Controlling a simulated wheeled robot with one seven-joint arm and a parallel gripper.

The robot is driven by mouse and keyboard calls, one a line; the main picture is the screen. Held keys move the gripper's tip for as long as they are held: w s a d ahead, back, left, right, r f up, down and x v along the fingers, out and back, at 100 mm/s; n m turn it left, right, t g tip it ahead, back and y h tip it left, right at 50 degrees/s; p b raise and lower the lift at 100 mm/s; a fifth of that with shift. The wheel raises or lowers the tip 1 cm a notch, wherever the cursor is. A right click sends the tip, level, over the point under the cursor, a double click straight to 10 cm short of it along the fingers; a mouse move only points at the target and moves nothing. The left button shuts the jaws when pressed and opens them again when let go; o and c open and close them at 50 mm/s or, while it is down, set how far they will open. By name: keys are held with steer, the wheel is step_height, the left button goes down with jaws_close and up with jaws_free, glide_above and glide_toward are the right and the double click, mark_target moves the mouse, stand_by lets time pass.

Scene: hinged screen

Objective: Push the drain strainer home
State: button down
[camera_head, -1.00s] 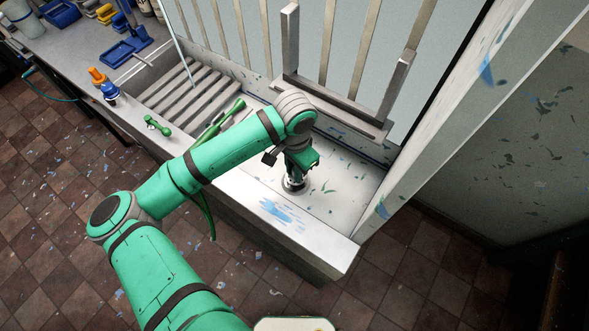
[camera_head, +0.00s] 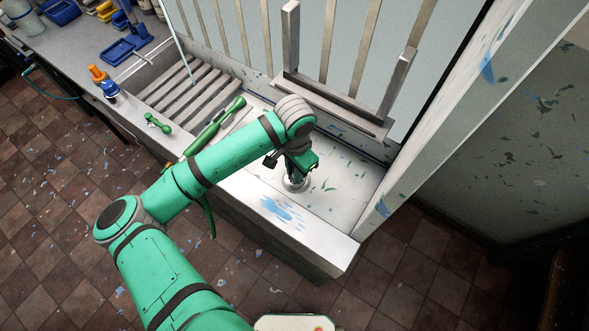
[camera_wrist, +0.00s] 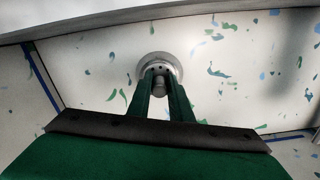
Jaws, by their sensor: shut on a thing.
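The drain strainer (camera_wrist: 160,82) is a small grey metal piece in the wrist view, held between my fingertips. It is at a round metal drain ring (camera_wrist: 147,60) set in the white, paint-flecked basin floor. In the head view my gripper (camera_head: 296,178) points down over the drain ring (camera_head: 297,186), and the gripper hides most of the strainer there. In the wrist view my gripper (camera_wrist: 160,80) is shut on the strainer, with the green fingers either side of it. How deep the strainer sits in the ring cannot be told.
A slatted rack (camera_head: 190,93) and a green-handled tool (camera_head: 215,125) lie left of the drain. A grey frame (camera_head: 335,102) stands behind; a white post is at right.

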steer(key=shift+f, duration=0.15)
steer(key=c, duration=1.5)
jaws_free()
step_height(320, 180, up, 10)
steer(key=shift+w+f, duration=0.1)
steer(key=shift+f, duration=0.05)
steer(key=shift+r, duration=0.55)
